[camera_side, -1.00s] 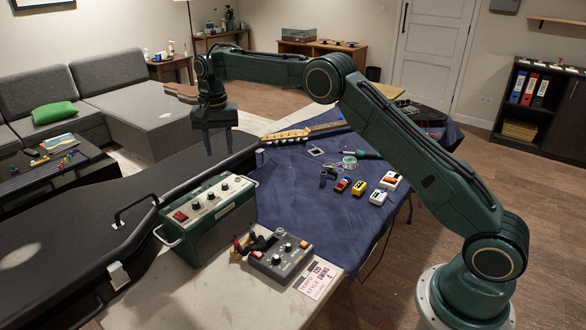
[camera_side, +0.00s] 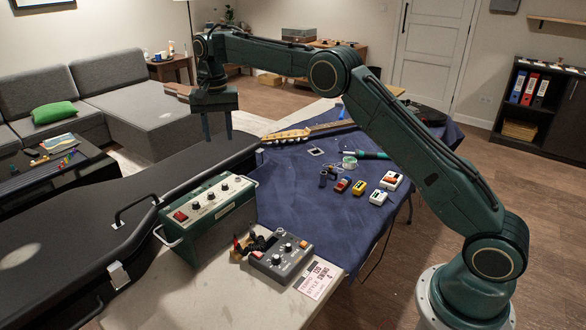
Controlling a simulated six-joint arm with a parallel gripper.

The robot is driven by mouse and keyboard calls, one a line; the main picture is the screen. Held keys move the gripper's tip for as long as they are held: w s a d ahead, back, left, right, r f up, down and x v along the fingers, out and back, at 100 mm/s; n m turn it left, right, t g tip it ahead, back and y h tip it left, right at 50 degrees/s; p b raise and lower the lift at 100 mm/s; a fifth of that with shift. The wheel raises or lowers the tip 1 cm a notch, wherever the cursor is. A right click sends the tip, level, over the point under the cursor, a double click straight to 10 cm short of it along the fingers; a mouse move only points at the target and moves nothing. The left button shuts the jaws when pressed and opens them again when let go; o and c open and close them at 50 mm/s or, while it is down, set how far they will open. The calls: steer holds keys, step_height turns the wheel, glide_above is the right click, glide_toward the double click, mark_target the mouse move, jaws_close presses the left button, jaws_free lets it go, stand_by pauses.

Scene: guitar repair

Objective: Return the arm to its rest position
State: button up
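My gripper (camera_side: 217,138) hangs pointing down at the upper left of the work area, above the far end of the black guitar case. Its two fingers are apart, with nothing between them. My arm reaches from its round base at the lower right, up over the blue cloth and across to the left. The guitar neck with its light headstock (camera_side: 287,136) lies on the blue cloth behind and to the right of the gripper, apart from it.
The black guitar case (camera_side: 70,225) fills the left side. A green amplifier (camera_side: 207,213) and a grey pedal (camera_side: 281,257) stand in front. Small pedals (camera_side: 358,187), a wire spool (camera_side: 349,163) and a screwdriver (camera_side: 372,155) lie on the blue cloth (camera_side: 300,215).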

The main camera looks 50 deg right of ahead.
steer(key=s+r+n+t, duration=0.1)
steer(key=s+r+n, duration=0.1)
steer(key=s+r, duration=0.65)
steer(key=s+r+n+t, duration=0.2)
steer(key=s+r, duration=0.4)
steer(key=s, duration=0.6)
steer(key=s+f+n+t, duration=0.1)
steer(key=s+f, duration=0.3)
steer(key=s, duration=0.8)
steer(key=s+f+n+t, duration=0.1)
steer(key=s+f+n, duration=0.2)
steer(key=s, duration=0.8)
steer(key=shift+s+a+f+n, duration=0.3)
steer(key=shift+s+f+n, duration=0.1)
